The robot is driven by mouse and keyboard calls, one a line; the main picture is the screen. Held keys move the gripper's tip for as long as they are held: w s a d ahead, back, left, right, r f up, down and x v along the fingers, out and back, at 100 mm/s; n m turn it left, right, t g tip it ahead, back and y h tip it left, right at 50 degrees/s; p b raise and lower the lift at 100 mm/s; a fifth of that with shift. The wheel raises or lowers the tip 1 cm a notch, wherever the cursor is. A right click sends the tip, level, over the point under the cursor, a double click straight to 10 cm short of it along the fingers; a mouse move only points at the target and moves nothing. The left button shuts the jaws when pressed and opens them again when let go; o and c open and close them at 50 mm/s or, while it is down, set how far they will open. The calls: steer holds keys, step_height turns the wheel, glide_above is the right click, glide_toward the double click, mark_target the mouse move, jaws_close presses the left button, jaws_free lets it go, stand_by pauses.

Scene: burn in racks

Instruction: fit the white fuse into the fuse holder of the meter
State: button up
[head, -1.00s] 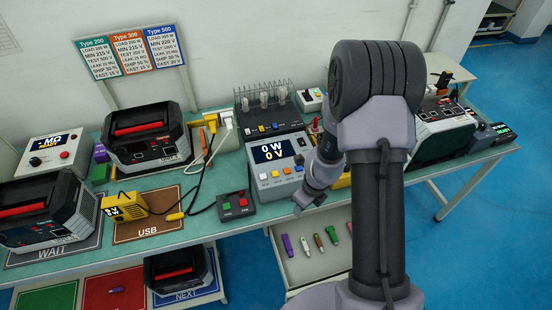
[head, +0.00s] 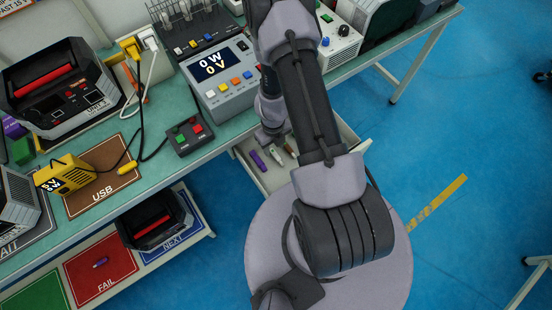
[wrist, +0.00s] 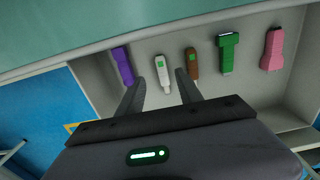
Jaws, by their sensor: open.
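The white fuse (wrist: 162,72), a slim white piece with a green mark, lies in the open drawer (wrist: 90,85) in the wrist view. My gripper (wrist: 161,86) is open and empty, its fingers reaching either side of the fuse's lower end; I cannot tell how far above it they are. In the head view my gripper (head: 269,134) is over the drawer, with the white fuse (head: 275,155) just below. The grey meter (head: 222,84) stands on the bench, its display showing 0 W and 0 V. Its fuse holder is not clear at this size.
A purple piece (wrist: 122,66) and a brown piece (wrist: 192,63) lie close beside the fuse. A green piece (wrist: 228,52) and a pink piece (wrist: 271,49) lie farther right. The bench edge (wrist: 120,25) runs above the drawer. A red-green button box (head: 188,135) sits before the meter.

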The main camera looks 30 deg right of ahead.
mark_target(276, 155)
steer(key=f+b, duration=0.1)
steer(key=b, duration=0.1)
steer(key=f+b, duration=0.2)
steer(key=s+f+b, duration=0.1)
steer(key=f+b, duration=0.1)
steer(key=shift+d+f, duration=0.1)
steer(key=shift+d, duration=0.15)
steer(key=shift+r, duration=0.25)
jaws_close()
steer(key=shift+r, duration=0.1)
